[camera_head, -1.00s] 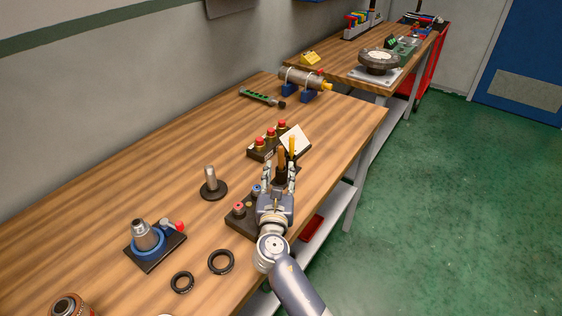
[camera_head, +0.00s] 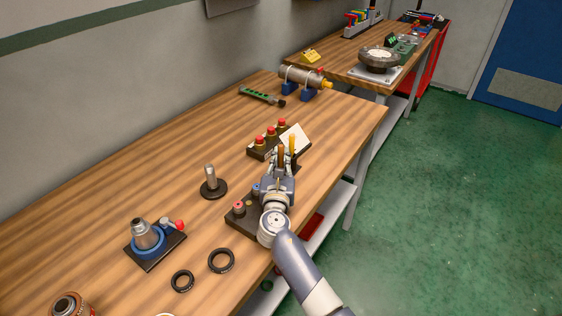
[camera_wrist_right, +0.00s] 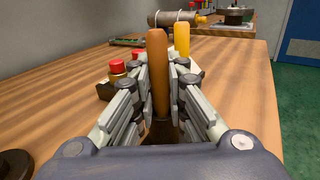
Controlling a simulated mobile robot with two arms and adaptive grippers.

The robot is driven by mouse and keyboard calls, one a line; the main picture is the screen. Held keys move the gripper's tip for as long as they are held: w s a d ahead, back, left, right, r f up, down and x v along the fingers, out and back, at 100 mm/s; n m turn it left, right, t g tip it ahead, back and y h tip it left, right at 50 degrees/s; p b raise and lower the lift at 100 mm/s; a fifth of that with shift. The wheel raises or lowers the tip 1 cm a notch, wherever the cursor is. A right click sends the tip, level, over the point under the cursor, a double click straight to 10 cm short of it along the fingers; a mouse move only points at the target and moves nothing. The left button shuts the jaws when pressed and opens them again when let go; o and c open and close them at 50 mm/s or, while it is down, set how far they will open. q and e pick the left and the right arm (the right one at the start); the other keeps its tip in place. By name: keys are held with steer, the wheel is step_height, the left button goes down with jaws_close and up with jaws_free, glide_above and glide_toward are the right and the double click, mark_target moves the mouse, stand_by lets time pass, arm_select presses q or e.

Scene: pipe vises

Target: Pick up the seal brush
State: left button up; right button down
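A tool with a brown handle, which looks like the seal brush (camera_head: 281,153), stands upright in a dark holder beside a yellow-handled tool (camera_head: 292,144). In the right wrist view the brown handle (camera_wrist_right: 158,70) rises between the fingers of my right gripper (camera_wrist_right: 161,82). The fingers are drawn in close on both sides of the handle and appear to grip it. The lower end of the brush is hidden by the gripper. In the head view my right gripper (camera_head: 282,163) is at the holder. My left gripper is not in view.
A block with several red-capped parts (camera_head: 270,138) and a white card (camera_head: 296,138) stand just beyond the gripper. A dark block with knobs (camera_head: 240,219) is close by the wrist. A metal post (camera_head: 211,180) stands to the left.

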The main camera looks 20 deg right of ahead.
step_height(320, 180, up, 10)
steer(key=p, duration=0.2)
steer(key=shift+p, duration=0.35)
stand_by(0.8)
